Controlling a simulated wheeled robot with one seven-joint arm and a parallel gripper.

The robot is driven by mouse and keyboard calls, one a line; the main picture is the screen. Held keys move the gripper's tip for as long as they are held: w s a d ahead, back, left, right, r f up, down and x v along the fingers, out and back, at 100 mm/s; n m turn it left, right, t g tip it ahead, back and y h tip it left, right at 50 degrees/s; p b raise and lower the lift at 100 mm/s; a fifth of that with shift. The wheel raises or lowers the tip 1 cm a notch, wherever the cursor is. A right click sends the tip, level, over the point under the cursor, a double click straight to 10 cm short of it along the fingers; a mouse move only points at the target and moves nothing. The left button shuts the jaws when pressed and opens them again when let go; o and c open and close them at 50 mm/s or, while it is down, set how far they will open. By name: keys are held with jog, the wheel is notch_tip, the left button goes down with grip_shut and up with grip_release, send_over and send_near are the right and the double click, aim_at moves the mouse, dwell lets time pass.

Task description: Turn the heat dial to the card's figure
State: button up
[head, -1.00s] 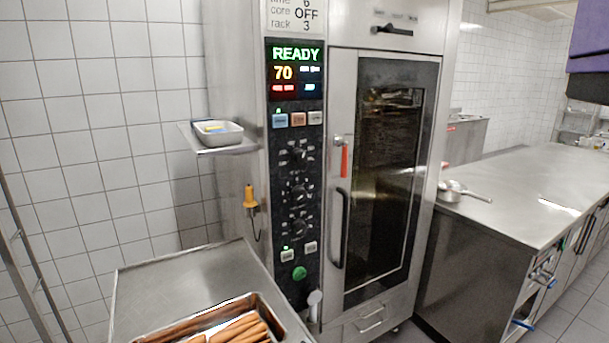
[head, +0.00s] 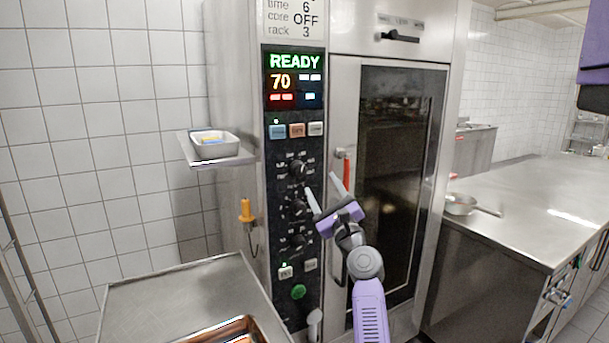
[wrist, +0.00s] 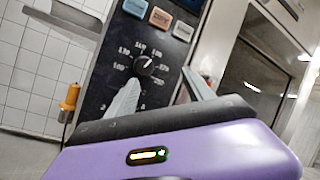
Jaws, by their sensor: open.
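The heat dial (head: 298,170) is the upper black knob on the oven's dark panel, with printed figures around it. In the wrist view the dial (wrist: 143,66) sits just beyond the fingertips, its light pointer mark towards the upper right; the small figures are hard to read. The card (head: 293,18) above the display shows time 6, core OFF, rack 3; anything above those lines is cut off. My gripper (head: 322,185) is open and empty, in front of the panel, a little right of and below the dial. It also shows in the wrist view (wrist: 160,82), apart from the dial.
The display (head: 294,77) reads READY and 70. More knobs (head: 297,208) lie below the heat dial. The oven door handle (head: 340,225) is close to the right. A side shelf holds a small tray (head: 214,144). A steel table (head: 180,295) stands at front left.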

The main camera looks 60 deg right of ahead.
aim_at(301, 173)
jog(key=shift+w+d+r+m+t+y+p, duration=0.1)
jog(key=shift+w+d+r+m+t+y, duration=0.35)
jog(key=shift+w+m, duration=0.75)
jog(key=shift+w+d+r+m+t+y+p, duration=0.15)
jog(key=shift+w+d+m+y, duration=0.4)
jog(key=shift+w, duration=1.15)
jog(key=shift+w+d+r+m+t+y+p, duration=0.15)
jog(key=shift+w+d+m+t+y, duration=0.15)
jog(key=shift+w+d+m, duration=0.7)
jog(key=shift+w+a, duration=0.25)
jog(key=shift+w, duration=0.2)
jog(key=c, duration=1.3)
